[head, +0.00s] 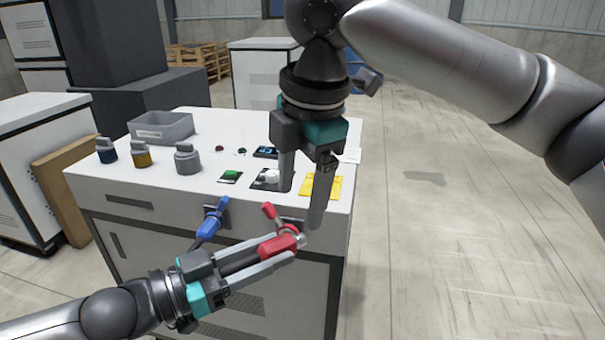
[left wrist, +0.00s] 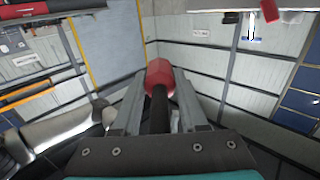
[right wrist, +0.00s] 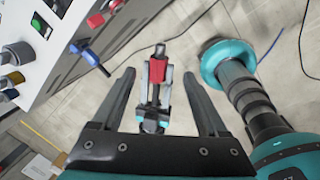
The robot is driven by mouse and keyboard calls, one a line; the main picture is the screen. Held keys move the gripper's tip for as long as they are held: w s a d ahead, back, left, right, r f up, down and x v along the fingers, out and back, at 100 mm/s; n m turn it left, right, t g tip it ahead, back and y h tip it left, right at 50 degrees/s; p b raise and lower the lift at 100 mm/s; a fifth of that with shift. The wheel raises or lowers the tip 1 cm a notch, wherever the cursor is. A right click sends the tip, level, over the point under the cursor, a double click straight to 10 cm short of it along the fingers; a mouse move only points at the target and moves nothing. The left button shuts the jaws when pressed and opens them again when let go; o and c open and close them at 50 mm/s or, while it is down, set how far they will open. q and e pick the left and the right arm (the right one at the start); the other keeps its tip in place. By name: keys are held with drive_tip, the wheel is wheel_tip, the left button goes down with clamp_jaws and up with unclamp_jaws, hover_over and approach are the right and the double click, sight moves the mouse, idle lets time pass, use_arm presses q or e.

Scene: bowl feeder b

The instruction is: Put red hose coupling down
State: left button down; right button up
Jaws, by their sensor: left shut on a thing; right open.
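The red hose coupling (head: 277,246) is held in front of the cabinet, off its face, with a dark length running back into my left gripper (head: 285,246). My left gripper is shut on it. The coupling's red round end also shows between the fingers in the left wrist view (left wrist: 158,74). In the right wrist view the coupling (right wrist: 157,70) appears between the open fingers of my right gripper (right wrist: 159,73), farther off. My right gripper is open and empty, pointing down beside the cabinet's front edge, above the coupling in the head view (head: 302,207).
A blue handle-like part (head: 213,219) and a red one (head: 268,210) stick out from the cabinet front. The white cabinet top (head: 205,200) carries a grey bin (head: 149,134), several capped bottles, a green button (head: 231,175) and a yellow plate (head: 330,187). The floor to the right is clear.

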sight(294, 239)
drive_tip(key=f, duration=0.3)
drive_tip(key=w+f, duration=0.1)
drive_tip(key=f, duration=0.4)
drive_tip(key=shift+w+a+f, duration=0.3)
drive_tip(key=shift+a+f, duration=0.05)
drive_tip(key=shift+f, duration=0.05)
clamp_jaws()
use_arm(q)
drive_tip(key=shift+c, duration=1.8)
unclamp_jaws()
